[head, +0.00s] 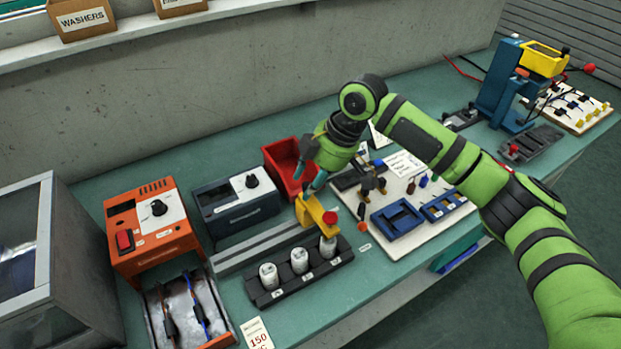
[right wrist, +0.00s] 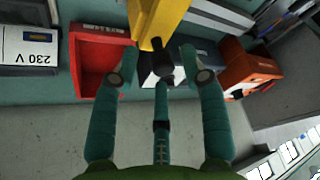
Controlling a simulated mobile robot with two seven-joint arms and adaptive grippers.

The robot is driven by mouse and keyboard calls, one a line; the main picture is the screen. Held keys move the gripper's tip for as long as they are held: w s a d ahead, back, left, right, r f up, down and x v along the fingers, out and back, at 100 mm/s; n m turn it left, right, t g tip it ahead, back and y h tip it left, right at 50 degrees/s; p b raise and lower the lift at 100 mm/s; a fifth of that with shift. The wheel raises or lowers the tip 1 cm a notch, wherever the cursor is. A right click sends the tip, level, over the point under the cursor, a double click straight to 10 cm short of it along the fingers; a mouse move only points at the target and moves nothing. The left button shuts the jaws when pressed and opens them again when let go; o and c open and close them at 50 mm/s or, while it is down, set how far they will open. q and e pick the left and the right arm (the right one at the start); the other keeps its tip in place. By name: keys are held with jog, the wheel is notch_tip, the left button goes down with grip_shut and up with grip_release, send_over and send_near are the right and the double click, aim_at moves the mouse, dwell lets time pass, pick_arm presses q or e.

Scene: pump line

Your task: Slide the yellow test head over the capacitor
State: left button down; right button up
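The yellow test head (head: 313,211) sits on the grey rail (head: 262,245), with a red knob (head: 330,217) on its front end. That end is above the rightmost capacitor (head: 327,247); I cannot tell whether they touch. Two more white capacitors (head: 268,275) (head: 299,261) stand upright in the black holder (head: 290,285). My right gripper (head: 308,183) is behind the test head. In the right wrist view, the teal fingers of my right gripper (right wrist: 163,62) are spread, with gaps to the black knob (right wrist: 160,64) on the yellow test head (right wrist: 158,18). My left gripper is out of view.
An orange device (head: 150,235) and a dark blue-grey device (head: 236,203) stand left of the rail. A red bin (head: 283,165) is close behind my right gripper. A white board (head: 425,205) with blue trays lies to the right. A steel tray (head: 190,310) holds leads at front left.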

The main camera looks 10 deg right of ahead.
jog(key=shift+r, duration=0.1)
jog(key=v, duration=1.1)
jog(key=shift+d+r, duration=0.2)
jog(key=shift+r, duration=0.2)
